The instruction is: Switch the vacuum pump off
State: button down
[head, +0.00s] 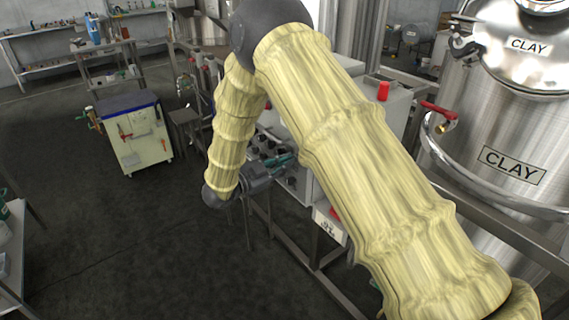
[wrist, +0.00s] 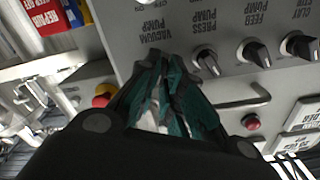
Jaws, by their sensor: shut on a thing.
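In the wrist view a grey control panel (wrist: 195,25) shows labels upside down. The vacuum pump label (wrist: 160,32) is just beyond my fingertips. My gripper (wrist: 172,68), with teal and grey fingers, is shut at the spot by this label. The vacuum pump knob is hidden between the fingers, so its pointer direction does not show. In the head view my gripper (head: 286,161) touches the front of the control box among dark knobs.
The press pump knob (wrist: 207,62) and feed pump knob (wrist: 256,54) sit close to the right of the fingers. A metal handle (wrist: 245,103), a red button (wrist: 252,122) and a red-and-yellow emergency stop (wrist: 104,94) are nearby. A steel clay tank (head: 500,130) stands right.

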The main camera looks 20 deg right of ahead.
jog(key=shift+n+p, duration=2.25)
jog(key=shift+n, duration=3.45)
jog(key=shift+f, duration=0.1)
jog(key=c, duration=1.6)
grip_release()
jog(key=shift+w, duration=0.1)
jog(key=shift+o, duration=0.2)
jog(key=shift+a, duration=0.15)
jog(key=v, duration=1.1)
jog(key=shift+a, duration=0.4)
